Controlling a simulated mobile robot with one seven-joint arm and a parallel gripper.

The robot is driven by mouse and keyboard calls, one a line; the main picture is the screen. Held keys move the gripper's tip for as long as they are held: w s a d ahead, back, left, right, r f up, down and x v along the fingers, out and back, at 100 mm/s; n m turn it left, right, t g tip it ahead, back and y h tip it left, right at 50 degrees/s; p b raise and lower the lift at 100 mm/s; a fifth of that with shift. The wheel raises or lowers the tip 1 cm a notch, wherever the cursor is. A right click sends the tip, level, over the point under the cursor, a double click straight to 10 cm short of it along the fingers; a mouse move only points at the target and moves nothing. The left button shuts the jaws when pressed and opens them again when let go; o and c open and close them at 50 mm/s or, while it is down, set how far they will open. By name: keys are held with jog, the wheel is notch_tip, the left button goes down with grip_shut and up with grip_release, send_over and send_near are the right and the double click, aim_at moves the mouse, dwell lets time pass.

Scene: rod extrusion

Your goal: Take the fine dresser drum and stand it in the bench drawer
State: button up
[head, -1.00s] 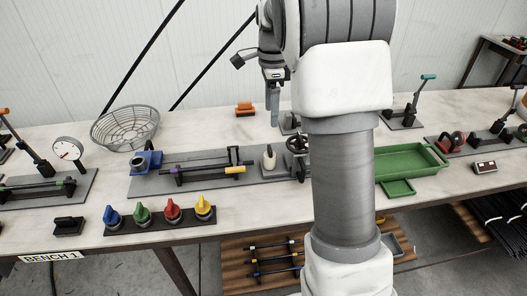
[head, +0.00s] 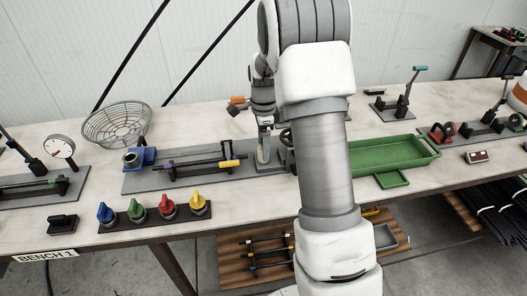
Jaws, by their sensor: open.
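My gripper (head: 264,154) points down over the right part of the grey fixture plate (head: 150,182) on the bench. It is open, at the spot of a small pale upright piece, which it largely covers; I cannot tell whether they touch. Nothing in view is clearly marked as the fine dresser drum. Blue (head: 105,212), green (head: 137,209), red (head: 168,208) and yellow (head: 198,202) knob-topped pieces stand in a dark strip at the front. A wooden surface with several rods (head: 262,243) shows below the bench edge; I cannot tell if it is the drawer.
A wire basket (head: 117,124) stands at the back left, near a dial gauge (head: 60,147). A blue holder (head: 140,158) and a yellow-ended rod (head: 228,164) are on the plate. A green tray (head: 430,158) lies to the right. My arm hides the middle.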

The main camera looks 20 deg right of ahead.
aim_at(260, 160)
jog(key=shift+f, duration=1.35)
grip_shut()
